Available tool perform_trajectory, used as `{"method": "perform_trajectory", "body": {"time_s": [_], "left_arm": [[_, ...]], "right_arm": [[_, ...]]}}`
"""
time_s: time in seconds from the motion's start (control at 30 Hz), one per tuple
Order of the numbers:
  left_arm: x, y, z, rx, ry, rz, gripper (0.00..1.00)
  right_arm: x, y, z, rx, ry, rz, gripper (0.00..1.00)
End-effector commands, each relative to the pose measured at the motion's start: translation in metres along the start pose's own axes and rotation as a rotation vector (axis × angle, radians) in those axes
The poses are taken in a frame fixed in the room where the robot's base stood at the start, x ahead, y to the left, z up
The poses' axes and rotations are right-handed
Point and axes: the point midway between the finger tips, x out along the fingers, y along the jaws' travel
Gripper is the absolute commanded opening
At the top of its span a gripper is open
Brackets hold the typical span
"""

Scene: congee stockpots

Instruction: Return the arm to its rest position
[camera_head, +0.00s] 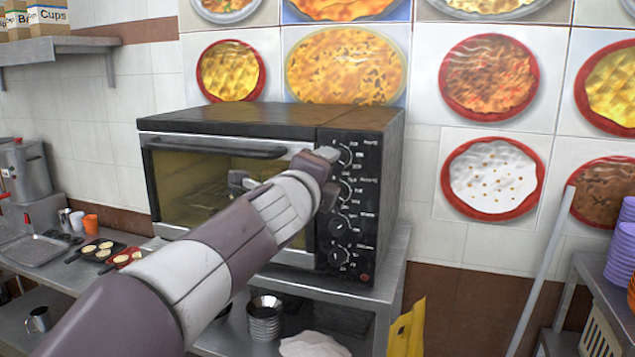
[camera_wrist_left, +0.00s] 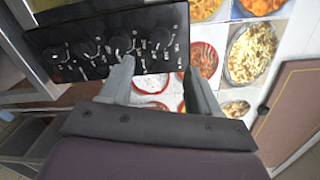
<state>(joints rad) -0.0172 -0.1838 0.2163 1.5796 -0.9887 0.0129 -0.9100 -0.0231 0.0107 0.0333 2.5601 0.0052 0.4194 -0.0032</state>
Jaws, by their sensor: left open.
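My left arm comes in from the lower left of the head view and reaches up in front of a black toaster oven (camera_head: 230,122). My left gripper (camera_head: 284,166) is in front of the oven's door and knob panel (camera_head: 347,215). In the left wrist view the gripper (camera_wrist_left: 158,72) has its two fingers wide apart with nothing between them. The knob panel (camera_wrist_left: 110,42) shows past the fingers there. I cannot tell if a finger touches the oven. The oven door looks closed, partly hidden by my arm. My right gripper is in neither view.
The oven stands on a metal stand (camera_head: 390,265) with stacked metal bowls (camera_head: 264,318) on the shelf below. A counter at the left holds a metal tray (camera_head: 33,250) and orange cups (camera_head: 90,224). A slanted pole (camera_head: 540,272) and purple stacked bowls (camera_head: 622,245) are at the right.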

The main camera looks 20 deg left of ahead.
Motion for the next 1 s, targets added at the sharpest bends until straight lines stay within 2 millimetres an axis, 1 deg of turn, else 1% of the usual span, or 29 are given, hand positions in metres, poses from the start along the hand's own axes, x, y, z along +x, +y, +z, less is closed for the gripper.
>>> {"method": "perform_trajectory", "body": {"time_s": [0.03,0.1,0.2,0.6,0.67,0.7,0.73,0.77,0.8,0.87,0.9,0.97,1.0], "left_arm": [[-0.010,-0.001,0.000,0.000,0.000,-0.001,0.62],[-0.020,-0.001,0.000,0.000,0.000,-0.001,0.62],[-0.027,-0.001,0.000,0.000,0.000,0.000,0.62],[-0.029,0.000,0.000,-0.001,0.000,0.000,0.62],[-0.029,0.000,0.000,-0.030,-0.001,0.003,0.62],[-0.029,0.003,0.002,-0.097,-0.011,0.015,0.62],[-0.028,0.016,0.002,-0.199,-0.022,0.051,0.62],[-0.028,0.035,-0.001,-0.318,-0.035,0.104,0.62],[-0.029,0.066,-0.007,-0.470,-0.057,0.187,0.62],[-0.034,0.122,-0.021,-0.704,-0.109,0.337,0.62],[-0.042,0.162,-0.033,-0.856,-0.161,0.446,0.62],[-0.061,0.220,-0.052,-1.059,-0.260,0.611,0.62],[-0.078,0.255,-0.065,-1.178,-0.339,0.717,0.62]], "right_arm": [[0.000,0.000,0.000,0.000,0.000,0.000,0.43],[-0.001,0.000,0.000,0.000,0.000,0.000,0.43],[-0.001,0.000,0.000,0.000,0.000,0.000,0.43],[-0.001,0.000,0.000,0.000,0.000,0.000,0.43],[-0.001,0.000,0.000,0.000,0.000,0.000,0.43],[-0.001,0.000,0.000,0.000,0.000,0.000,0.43],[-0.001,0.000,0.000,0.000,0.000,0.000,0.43],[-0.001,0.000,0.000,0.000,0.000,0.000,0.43],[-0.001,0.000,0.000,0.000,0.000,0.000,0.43],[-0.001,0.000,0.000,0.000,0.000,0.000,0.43],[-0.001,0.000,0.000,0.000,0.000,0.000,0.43],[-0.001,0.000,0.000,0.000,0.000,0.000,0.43],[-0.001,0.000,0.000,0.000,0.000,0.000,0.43]]}}
